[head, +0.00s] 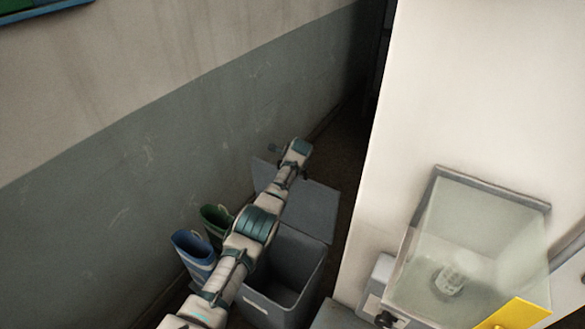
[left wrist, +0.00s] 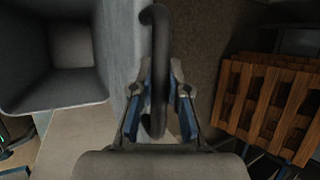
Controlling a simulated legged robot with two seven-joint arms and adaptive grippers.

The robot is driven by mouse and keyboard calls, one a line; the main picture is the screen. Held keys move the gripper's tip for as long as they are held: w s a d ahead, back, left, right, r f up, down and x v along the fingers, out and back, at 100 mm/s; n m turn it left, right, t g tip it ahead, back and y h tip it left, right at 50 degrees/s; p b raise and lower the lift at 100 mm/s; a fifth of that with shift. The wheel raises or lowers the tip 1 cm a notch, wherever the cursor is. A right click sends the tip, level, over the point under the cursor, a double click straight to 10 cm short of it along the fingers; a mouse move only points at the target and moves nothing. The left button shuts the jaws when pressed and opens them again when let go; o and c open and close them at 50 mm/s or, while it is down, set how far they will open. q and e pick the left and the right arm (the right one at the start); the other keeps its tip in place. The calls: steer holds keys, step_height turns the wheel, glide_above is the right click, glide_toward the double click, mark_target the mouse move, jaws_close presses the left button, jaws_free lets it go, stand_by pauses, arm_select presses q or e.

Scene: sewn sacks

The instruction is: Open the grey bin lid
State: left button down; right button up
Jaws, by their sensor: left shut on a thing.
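The grey bin (head: 257,303) stands on the floor with its top open and its inside visible. Its grey lid (head: 313,210) is swung back at the far side of the opening. My left arm reaches across the bin to the lid; the fingers are hidden in the head view. In the left wrist view, my left gripper (left wrist: 160,102) is shut on a dark curved handle (left wrist: 159,28), with one finger on each side. The open bin (left wrist: 90,93) also shows at the left there. My right gripper is not in view.
A blue boot (head: 192,247) and a green boot (head: 214,218) stand left of the bin, close to my arm. Slatted wood (left wrist: 270,100) is at the wrist view's right.

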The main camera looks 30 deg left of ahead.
arm_select(q)
steer(key=shift+w, duration=0.25)
steer(key=c, duration=1.1)
jaws_free()
steer(key=shift+c, duration=0.2)
steer(key=shift+s+d+r, duration=0.1)
steer(key=shift+r, duration=0.4)
steer(key=v, duration=1.1)
